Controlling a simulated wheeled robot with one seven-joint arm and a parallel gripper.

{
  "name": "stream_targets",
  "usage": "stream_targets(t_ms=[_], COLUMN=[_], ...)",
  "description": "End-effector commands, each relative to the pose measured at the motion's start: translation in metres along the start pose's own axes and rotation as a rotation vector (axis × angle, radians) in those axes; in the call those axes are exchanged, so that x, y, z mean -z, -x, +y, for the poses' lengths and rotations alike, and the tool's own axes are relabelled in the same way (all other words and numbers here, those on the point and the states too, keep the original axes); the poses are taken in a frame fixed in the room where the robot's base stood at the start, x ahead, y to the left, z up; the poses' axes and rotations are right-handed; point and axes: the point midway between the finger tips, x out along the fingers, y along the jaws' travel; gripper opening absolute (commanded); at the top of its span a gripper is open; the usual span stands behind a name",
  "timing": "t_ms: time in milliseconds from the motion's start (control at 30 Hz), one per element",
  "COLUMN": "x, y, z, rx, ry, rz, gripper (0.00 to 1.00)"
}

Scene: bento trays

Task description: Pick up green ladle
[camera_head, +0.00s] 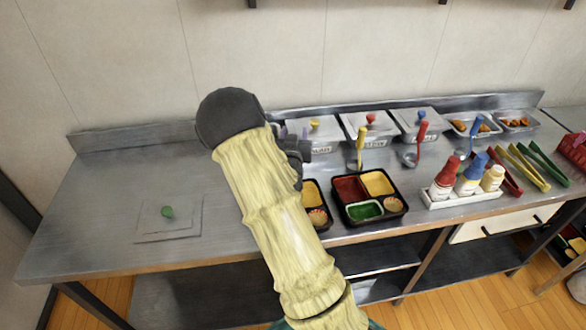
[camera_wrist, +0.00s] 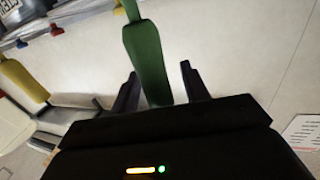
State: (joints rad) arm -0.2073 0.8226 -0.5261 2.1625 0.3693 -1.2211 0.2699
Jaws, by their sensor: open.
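The green ladle's handle (camera_wrist: 146,55) shows in the wrist view, running from the top edge down between my gripper's two dark fingers. My gripper (camera_wrist: 158,72) is open, with one finger on each side of the handle and a visible gap on both sides. The ladle's lower end is not visible. In the head view my arm covers the green ladle, and only part of my gripper (camera_head: 300,150) shows beside the forearm, above the counter's back half.
A yellow ladle (camera_head: 360,148) and a red ladle (camera_head: 421,135) stand to the right. Lidded steel containers (camera_head: 312,130) line the back. A bento tray (camera_head: 398,205) lies in front.

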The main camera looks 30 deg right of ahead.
Motion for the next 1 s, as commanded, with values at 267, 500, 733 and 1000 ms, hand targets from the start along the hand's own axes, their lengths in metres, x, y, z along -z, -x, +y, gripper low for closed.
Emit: stream_targets(t_ms=[267, 500, 733, 1000], x=[0.0001, 0.0001, 0.0005, 0.0055], y=[0.0003, 0.0004, 0.0003, 0.0002], z=[-0.0002, -0.0002, -0.0002, -0.0003], rx=[0.000, 0.000, 0.000, 0.000], ry=[0.000, 0.000, -0.001, -0.002], rz=[0.000, 0.001, 0.001, 0.002], gripper=[0.45, 0.14, 0.00, 0.00])
